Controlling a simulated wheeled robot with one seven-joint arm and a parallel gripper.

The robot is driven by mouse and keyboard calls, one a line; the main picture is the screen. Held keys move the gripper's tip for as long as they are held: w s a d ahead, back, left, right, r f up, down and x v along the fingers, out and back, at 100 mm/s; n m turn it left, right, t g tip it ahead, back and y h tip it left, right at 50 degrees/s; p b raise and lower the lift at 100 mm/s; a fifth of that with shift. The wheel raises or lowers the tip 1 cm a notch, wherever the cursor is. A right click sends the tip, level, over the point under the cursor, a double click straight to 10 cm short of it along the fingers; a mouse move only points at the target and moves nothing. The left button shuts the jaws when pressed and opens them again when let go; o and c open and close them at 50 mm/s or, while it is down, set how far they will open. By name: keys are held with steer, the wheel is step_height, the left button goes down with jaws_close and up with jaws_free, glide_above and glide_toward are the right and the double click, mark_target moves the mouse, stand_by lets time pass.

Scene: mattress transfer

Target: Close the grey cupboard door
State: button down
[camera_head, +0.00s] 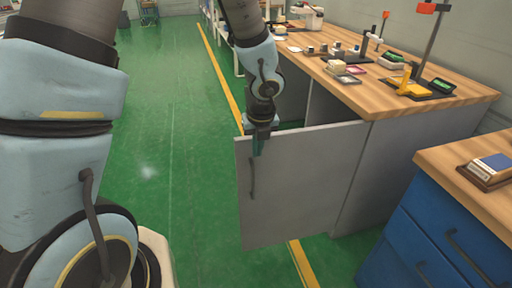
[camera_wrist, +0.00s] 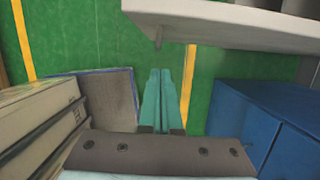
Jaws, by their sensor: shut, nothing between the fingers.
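The grey cupboard door (camera_head: 300,185) stands open, swung out from the grey cupboard under the wooden worktop. Its dark handle (camera_head: 252,178) is near its free left edge. My gripper (camera_head: 259,146) is in front of the door's upper left corner, just above the handle, on the handle side. In the wrist view the teal fingers (camera_wrist: 160,88) are shut together and empty. The door's pale top edge (camera_wrist: 235,22) shows above them, with the handle (camera_wrist: 158,40) just beyond the fingertips. A strip of floor shows between fingers and door; I cannot tell the exact gap.
The cupboard interior (camera_head: 290,100) is partly visible behind the door. A blue drawer unit (camera_head: 430,240) stands at the right and shows in the wrist view (camera_wrist: 265,120). The wooden worktop (camera_head: 390,105) carries small items and stands. The green floor (camera_head: 185,180) at left is clear.

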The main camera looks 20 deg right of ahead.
mark_target(252, 160)
steer(key=w+f, duration=0.1)
steer(key=f, duration=0.1)
steer(key=w+f, duration=0.3)
steer(key=shift+w+d+f, duration=0.25)
steer(key=shift+f, duration=0.15)
steer(key=shift+w+d+f, duration=0.1)
steer(key=shift+w, duration=0.4)
